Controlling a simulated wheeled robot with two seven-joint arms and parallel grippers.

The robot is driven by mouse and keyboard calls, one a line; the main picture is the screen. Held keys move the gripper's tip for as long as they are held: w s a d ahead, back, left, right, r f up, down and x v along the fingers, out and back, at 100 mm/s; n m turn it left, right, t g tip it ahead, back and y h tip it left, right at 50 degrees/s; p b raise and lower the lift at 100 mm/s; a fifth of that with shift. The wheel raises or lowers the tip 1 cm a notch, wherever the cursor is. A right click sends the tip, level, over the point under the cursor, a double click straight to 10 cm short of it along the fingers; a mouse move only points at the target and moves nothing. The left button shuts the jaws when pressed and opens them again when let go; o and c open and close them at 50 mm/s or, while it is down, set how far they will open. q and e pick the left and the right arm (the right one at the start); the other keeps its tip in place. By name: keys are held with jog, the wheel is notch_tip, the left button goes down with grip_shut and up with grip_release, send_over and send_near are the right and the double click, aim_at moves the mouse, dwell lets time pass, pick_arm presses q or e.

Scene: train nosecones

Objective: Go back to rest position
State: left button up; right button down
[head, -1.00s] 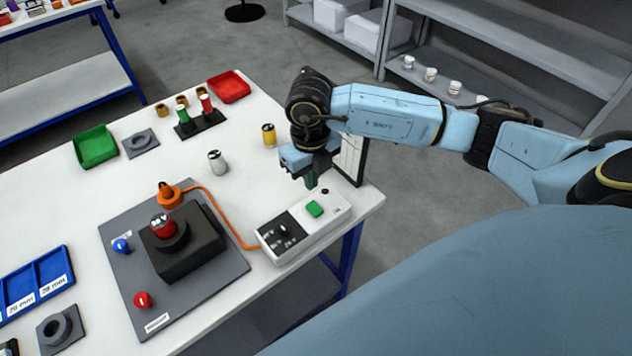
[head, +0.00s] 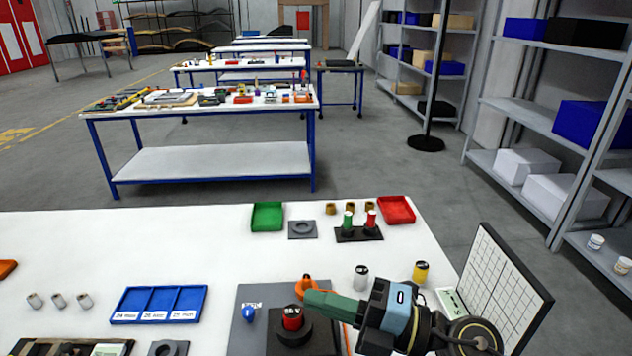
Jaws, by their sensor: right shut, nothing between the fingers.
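My right gripper (head: 318,303) is in the lower middle of the head view, with its green fingers shut and empty. The fingers point left and appear in front of the grey fixture plate (head: 250,292). A red-topped part (head: 292,318) sits in the black block (head: 290,340) on that plate. I cannot tell how high the fingers are above them. My right wrist hides part of the control box (head: 450,300) and the table's right side. My left gripper is not in view.
The white table (head: 120,250) holds a blue divided tray (head: 160,304), a green tray (head: 267,216), a red tray (head: 396,209) and a yellow cylinder (head: 421,272). A gridded board (head: 500,285) stands at the right. More benches (head: 205,160) and shelves (head: 530,115) stand beyond.

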jog(key=w+d+r+m+t+h, duration=0.1)
jog(key=w+d+m+t+h, duration=0.2)
jog(key=d+m+t+h, duration=0.35)
jog(key=w+d+r+m+t+h, duration=0.15)
jog(key=d+m+t+h, duration=0.25)
jog(key=m+t, duration=0.6)
jog(key=s+d+f+m+g+h, duration=0.4)
jog(key=d+f+m+g+h, duration=0.55)
jog(key=f+m, duration=0.35)
jog(key=s+f+m+g+y, duration=0.1)
jog(key=s+f+g, duration=0.45)
jog(key=s, duration=0.35)
jog(key=s+f+g+y, duration=0.1)
jog(key=s+f+g, duration=0.3)
jog(key=s+f, duration=0.3)
notch_tip(320, 180, down, 26)
jog(key=s+b, duration=0.2)
jog(key=b, duration=0.2)
jog(key=s+d+f+g+b, duration=0.1)
jog(key=s+f, duration=0.7)
jog(key=f, duration=0.2)
jog(key=s+d+f+g+b, duration=0.1)
jog(key=s+d+f+b, duration=0.1)
jog(key=s+f, duration=0.7)
jog(key=shift+d+f, duration=0.3)
jog(key=shift+f, duration=0.15)
